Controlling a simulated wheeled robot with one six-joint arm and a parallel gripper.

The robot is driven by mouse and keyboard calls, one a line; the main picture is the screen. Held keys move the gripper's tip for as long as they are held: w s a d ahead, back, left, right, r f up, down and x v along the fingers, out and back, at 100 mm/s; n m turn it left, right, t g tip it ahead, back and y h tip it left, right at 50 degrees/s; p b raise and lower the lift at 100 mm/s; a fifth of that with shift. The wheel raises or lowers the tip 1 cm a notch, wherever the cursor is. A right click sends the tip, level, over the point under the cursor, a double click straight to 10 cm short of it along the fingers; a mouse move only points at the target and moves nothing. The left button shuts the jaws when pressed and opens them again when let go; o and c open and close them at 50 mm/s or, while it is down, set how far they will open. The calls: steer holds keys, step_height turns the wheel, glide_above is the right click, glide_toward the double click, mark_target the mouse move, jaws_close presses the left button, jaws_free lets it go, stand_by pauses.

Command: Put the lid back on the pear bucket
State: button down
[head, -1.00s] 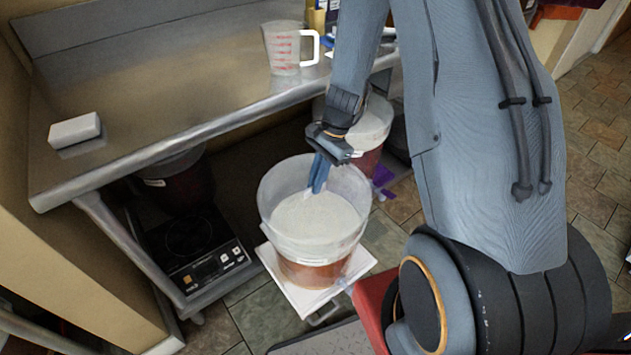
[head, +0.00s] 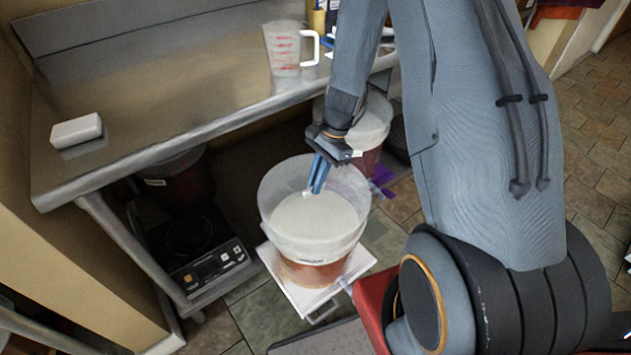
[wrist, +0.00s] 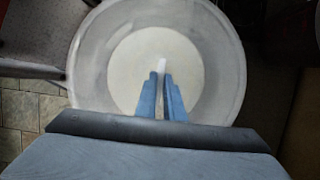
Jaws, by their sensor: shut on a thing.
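The pear bucket (head: 272,192) is a wide, translucent tub with a reddish lower part. It stands upright on a white square board low in front of the bench. A pale round disc, the lid (head: 318,222), shows within the bucket's rim, and in the wrist view the lid (wrist: 130,80) looks narrower than the mouth around it. My gripper (head: 309,190) points down over the bucket, its blue fingers shut on a small white tab at the lid. In the wrist view, my gripper (wrist: 161,76) has this tab between its fingertips. I cannot tell whether the lid touches the bucket.
A second bucket (head: 372,130) stands close behind, with something purple (head: 382,180) beside it. The steel bench (head: 190,95) overhangs at the back left, holding a measuring jug (head: 285,50) and a white block (head: 76,131). A dark bucket (head: 180,180) and a black hotplate (head: 205,260) are under it.

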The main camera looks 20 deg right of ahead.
steer(key=c, duration=1.3)
jaws_free()
steer(key=shift+r, duration=0.15)
steer(key=shift+r+p, duration=3)
steer(key=shift+r, duration=0.35)
jaws_close()
